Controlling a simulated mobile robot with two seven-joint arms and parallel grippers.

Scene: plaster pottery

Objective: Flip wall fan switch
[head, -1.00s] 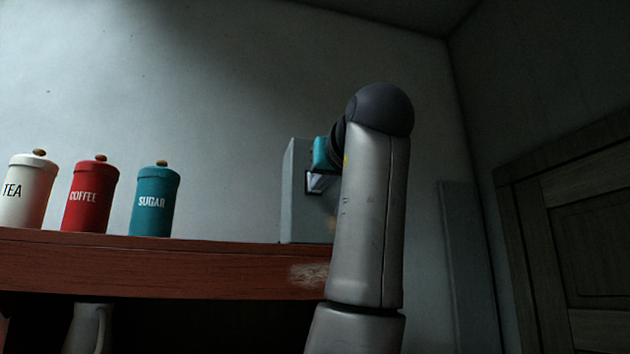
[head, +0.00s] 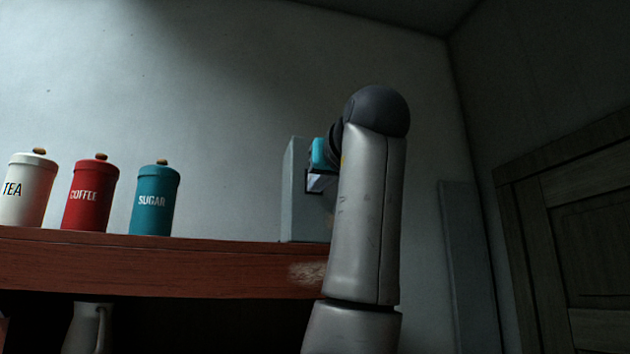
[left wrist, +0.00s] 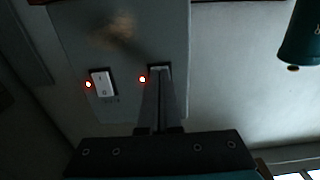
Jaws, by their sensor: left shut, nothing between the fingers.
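A grey wall panel (head: 294,205) stands above the wooden shelf, partly hidden behind my left arm. In the left wrist view the panel (left wrist: 80,40) carries a white rocker switch (left wrist: 102,83) with a red light beside it. A second switch (left wrist: 160,69) has its own red light (left wrist: 142,79) and is mostly covered by my fingers. The labels are too dark to read. My left gripper (left wrist: 161,82) is shut and empty, its fingertips over the second switch; I cannot tell whether they touch it. In the head view the left gripper (head: 318,183) is in front of the panel.
White, red and teal canisters (head: 154,203) stand on the wooden shelf (head: 150,268), left of the panel. A pale jug (head: 88,328) is below the shelf. A dark wooden door (head: 570,240) is at the right.

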